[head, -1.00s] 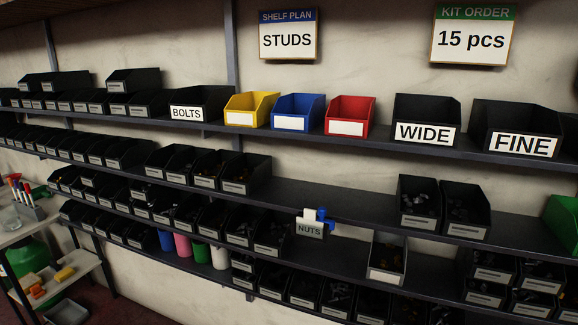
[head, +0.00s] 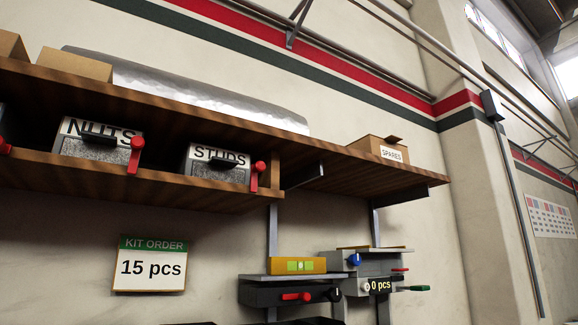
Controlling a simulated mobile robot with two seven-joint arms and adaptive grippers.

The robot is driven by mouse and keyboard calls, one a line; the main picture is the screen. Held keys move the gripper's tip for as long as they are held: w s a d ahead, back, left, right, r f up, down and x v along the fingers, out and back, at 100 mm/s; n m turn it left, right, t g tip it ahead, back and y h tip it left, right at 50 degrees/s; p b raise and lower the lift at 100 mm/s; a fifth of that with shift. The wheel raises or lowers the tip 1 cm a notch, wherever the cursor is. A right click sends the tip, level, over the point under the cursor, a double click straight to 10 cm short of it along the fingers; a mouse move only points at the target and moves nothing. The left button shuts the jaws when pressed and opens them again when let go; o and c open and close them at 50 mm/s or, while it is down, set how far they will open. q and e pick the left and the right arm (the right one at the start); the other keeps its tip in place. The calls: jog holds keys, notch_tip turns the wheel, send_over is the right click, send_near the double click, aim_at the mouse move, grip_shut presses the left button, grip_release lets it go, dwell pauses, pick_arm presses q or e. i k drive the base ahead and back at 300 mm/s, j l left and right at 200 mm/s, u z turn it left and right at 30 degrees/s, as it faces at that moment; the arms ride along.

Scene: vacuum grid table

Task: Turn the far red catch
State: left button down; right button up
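Red catches stand beside dark drawers under a wooden shelf. One red catch (head: 257,174) is right of the drawer labelled STUDS (head: 218,165), at the right end of the row. Another red catch (head: 136,156) is right of the drawer labelled NUTS (head: 95,142). A third red catch (head: 4,146) is partly cut off at the left edge. All three have a round knob; the two fuller ones hang roughly upright. I cannot tell which one is the far catch. Neither of my grippers is in the head view.
A wooden shelf (head: 330,165) holds a silver roll and a SPARES box (head: 384,150). Below are a black unit with a red lever (head: 296,297), a yellow level (head: 297,266) and a grey unit reading 0 pcs (head: 350,285). A KIT ORDER sign (head: 150,265) reads 15 pcs.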

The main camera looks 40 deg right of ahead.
aim_at(260, 166)
jog(key=j+z, duration=0.1)
jog(key=z, duration=0.35)
jog(key=j+z, duration=0.1)
jog(key=z, duration=0.35)
jog(key=k+z, duration=0.15)
jog(key=z, duration=0.35)
